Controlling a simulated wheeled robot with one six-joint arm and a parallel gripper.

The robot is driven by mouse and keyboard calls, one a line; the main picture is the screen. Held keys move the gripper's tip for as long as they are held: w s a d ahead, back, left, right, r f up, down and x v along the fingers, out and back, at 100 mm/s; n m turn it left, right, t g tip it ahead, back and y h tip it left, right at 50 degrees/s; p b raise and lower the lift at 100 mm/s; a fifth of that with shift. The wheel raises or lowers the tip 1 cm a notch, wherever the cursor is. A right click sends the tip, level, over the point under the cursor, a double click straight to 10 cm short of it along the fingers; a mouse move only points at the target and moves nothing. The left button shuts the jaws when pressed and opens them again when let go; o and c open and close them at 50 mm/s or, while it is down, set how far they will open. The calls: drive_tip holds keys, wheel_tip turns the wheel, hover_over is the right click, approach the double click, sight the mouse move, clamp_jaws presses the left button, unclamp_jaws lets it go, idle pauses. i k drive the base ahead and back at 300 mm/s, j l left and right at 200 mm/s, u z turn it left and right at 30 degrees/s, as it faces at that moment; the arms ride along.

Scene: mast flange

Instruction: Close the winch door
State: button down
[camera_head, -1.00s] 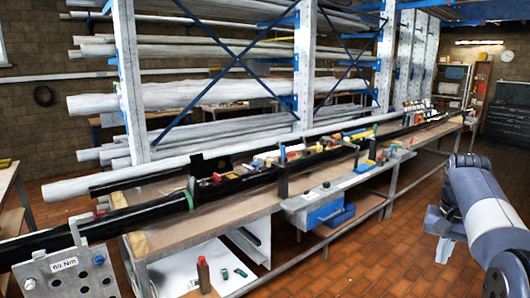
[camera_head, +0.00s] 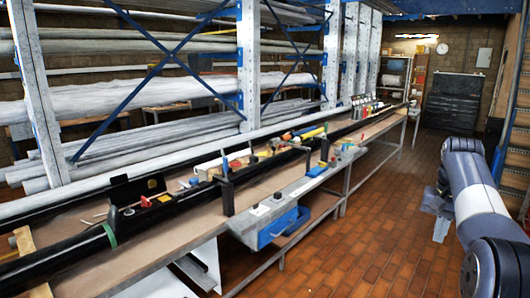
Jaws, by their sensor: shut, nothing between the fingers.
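A long black mast lies along the workbench. An upright black panel with a yellow label (camera_head: 136,189) stands up at the mast in the left half of the head view. It looks like the winch door standing open, but its hinge is too small to make out. My arm is at the right edge, over the floor. My gripper (camera_head: 441,228) shows as a small grey end just left of the arm link, shut and empty. It is well to the right of the panel and apart from the bench. The individual fingers are hard to make out.
The workbench (camera_head: 190,226) runs from lower left to the back, with small tools along the mast. A blue drawer or box (camera_head: 284,228) hangs under its front edge. A rack with wrapped tubes stands behind. The tiled floor (camera_head: 350,250) between bench and arm is clear.

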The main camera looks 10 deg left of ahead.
sight(124, 192)
drive_tip(key=i+l, duration=0.15)
drive_tip(key=i, duration=0.5)
drive_tip(key=i+l, duration=0.15)
drive_tip(key=i, duration=0.5)
drive_tip(key=i+j+u, duration=0.1)
drive_tip(key=i+u, duration=0.15)
drive_tip(key=u, duration=0.2)
drive_tip(key=i+u, duration=0.3)
drive_tip(key=u, duration=0.15)
drive_tip(key=i+u, duration=0.25)
drive_tip(key=u, duration=0.15)
drive_tip(key=i+l+u, duration=0.15)
drive_tip(key=u, duration=0.3)
drive_tip(key=i+j+u, duration=0.25)
drive_tip(key=i+u, duration=0.15)
drive_tip(key=i+j+u, duration=0.1)
drive_tip(key=i+u, duration=0.3)
drive_tip(key=i, duration=0.15)
drive_tip(key=i+u, duration=0.4)
drive_tip(key=i+z, duration=0.1)
drive_tip(key=i, duration=0.1)
